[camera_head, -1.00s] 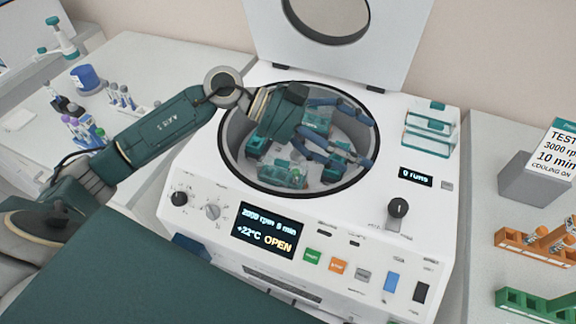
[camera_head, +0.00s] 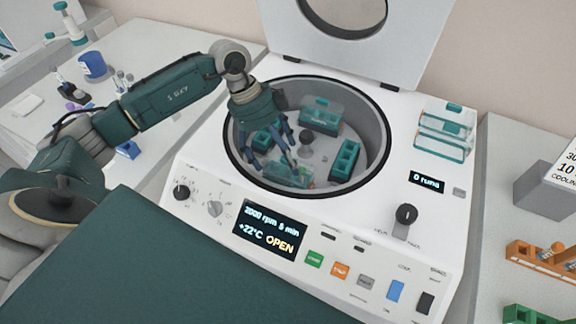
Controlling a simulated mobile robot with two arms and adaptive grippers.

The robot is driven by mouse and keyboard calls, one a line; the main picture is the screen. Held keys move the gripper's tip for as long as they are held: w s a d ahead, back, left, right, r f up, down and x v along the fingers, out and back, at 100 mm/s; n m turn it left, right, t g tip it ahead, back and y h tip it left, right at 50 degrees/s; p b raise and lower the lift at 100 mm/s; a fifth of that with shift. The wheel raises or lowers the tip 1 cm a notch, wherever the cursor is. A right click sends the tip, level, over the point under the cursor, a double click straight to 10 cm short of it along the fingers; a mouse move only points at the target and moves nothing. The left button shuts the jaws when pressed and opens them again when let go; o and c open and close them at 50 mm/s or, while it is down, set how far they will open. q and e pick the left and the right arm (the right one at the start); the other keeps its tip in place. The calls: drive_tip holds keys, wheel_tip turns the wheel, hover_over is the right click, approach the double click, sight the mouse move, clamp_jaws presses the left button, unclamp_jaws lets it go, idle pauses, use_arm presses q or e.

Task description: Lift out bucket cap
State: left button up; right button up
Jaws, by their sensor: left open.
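The centrifuge (camera_head: 205,150) stands open, with several teal buckets in its round bowl. The back bucket (camera_head: 321,115) and the front bucket (camera_head: 289,176) have clear caps on them. The right bucket (camera_head: 345,160) is teal with an open top and no clear cap visible. The left bucket (camera_head: 264,137) is partly hidden by my fingers. My left gripper (camera_head: 275,163) is open and empty, with blue fingers pointing down into the bowl, just above and beside the front bucket; I cannot tell if they touch it. My right gripper is out of view.
Clear caps with teal handles (camera_head: 443,133) are stacked on the centrifuge's right top. The raised lid (camera_head: 408,45) stands behind the bowl. Orange rack (camera_head: 543,262), grey box (camera_head: 540,190) and green rack (camera_head: 525,314) are on the right bench. A blue container (camera_head: 92,66) is on the left bench.

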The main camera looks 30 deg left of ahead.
sight(287, 166)
use_arm(q)
drive_tip(key=x, duration=0.3)
drive_tip(key=shift+d+f+p, duration=0.25)
drive_tip(key=shift+f+p, duration=0.05)
drive_tip(key=shift+f, duration=0.25)
drive_tip(key=c, duration=1.2)
drive_tip(key=shift+r, duration=0.1)
drive_tip(key=shift+w+r, duration=0.1)
drive_tip(key=shift+r, duration=0.4)
wheel_tip(287, 166, up, 19)
drive_tip(key=b, duration=0.2)
drive_tip(key=shift+b, duration=0.3)
